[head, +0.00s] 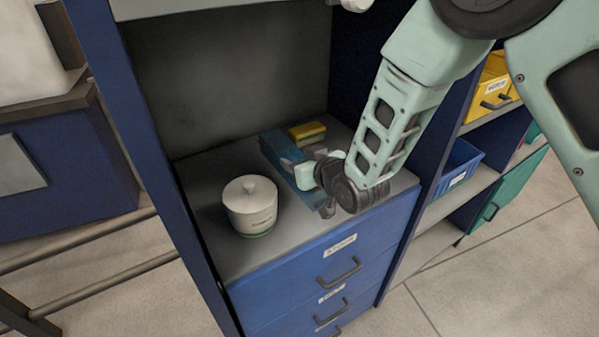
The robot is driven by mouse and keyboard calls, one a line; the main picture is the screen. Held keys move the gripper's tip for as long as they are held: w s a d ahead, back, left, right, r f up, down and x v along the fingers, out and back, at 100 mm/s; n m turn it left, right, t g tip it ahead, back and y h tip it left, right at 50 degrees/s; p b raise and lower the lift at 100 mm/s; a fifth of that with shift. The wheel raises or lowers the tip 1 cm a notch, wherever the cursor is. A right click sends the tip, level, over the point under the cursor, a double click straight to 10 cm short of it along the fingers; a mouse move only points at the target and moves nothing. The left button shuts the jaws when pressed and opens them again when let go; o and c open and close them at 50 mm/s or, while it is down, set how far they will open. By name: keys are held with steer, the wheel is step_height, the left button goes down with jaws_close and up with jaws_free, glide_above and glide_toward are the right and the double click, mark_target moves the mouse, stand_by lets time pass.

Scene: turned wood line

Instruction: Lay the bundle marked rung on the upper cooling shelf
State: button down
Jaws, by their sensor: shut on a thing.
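My gripper (327,208) is low over the grey surface (240,262) inside the blue cabinet, near its front right. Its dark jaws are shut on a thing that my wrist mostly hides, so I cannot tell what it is. A long blue object (272,152) lies just behind and left of the gripper; its near end runs toward the jaws, and I cannot tell whether they touch it. No bundle with a readable rung mark shows. I cannot make out an upper cooling shelf.
A white lidded pot (250,208) stands left of my gripper. A yellow and green sponge (307,132) lies at the back. Blue drawers (338,268) with handles are below. At right, shelves hold a yellow bin (492,88) and a blue bin (458,165).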

steer(key=shift+f, duration=1.9)
steer(key=shift+f, duration=0.15)
steer(key=c, duration=0.6)
jaws_free()
steer(key=shift+f, duration=0.1)
